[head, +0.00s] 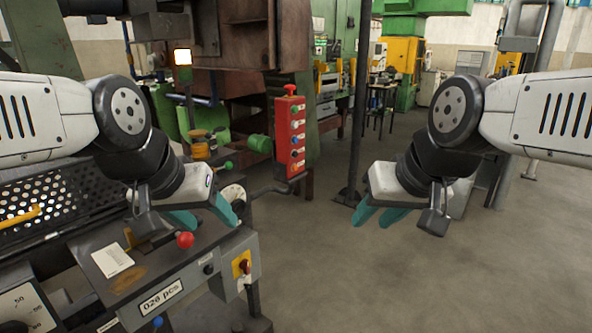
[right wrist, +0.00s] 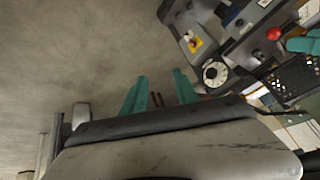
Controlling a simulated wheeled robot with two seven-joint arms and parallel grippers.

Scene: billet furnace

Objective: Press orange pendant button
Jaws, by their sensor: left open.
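The red pendant (head: 290,135) hangs upright in the middle of the head view. A red knob tops it, and small coloured buttons run down its face. My left gripper (head: 203,217) is open and empty, below and left of the pendant, above the machine panel. Its teal fingers also show at the right edge of the right wrist view. My right gripper (head: 378,214) is open and empty, right of and lower than the pendant, apart from it. Its spread fingers show in the right wrist view (right wrist: 158,97).
A grey machine panel (head: 190,277) with a red ball knob (head: 185,240) and a yellow-backed switch (head: 241,264) lies below my left gripper. A dark vertical post (head: 357,110) stands between the pendant and my right arm. The floor (head: 400,285) at right is clear.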

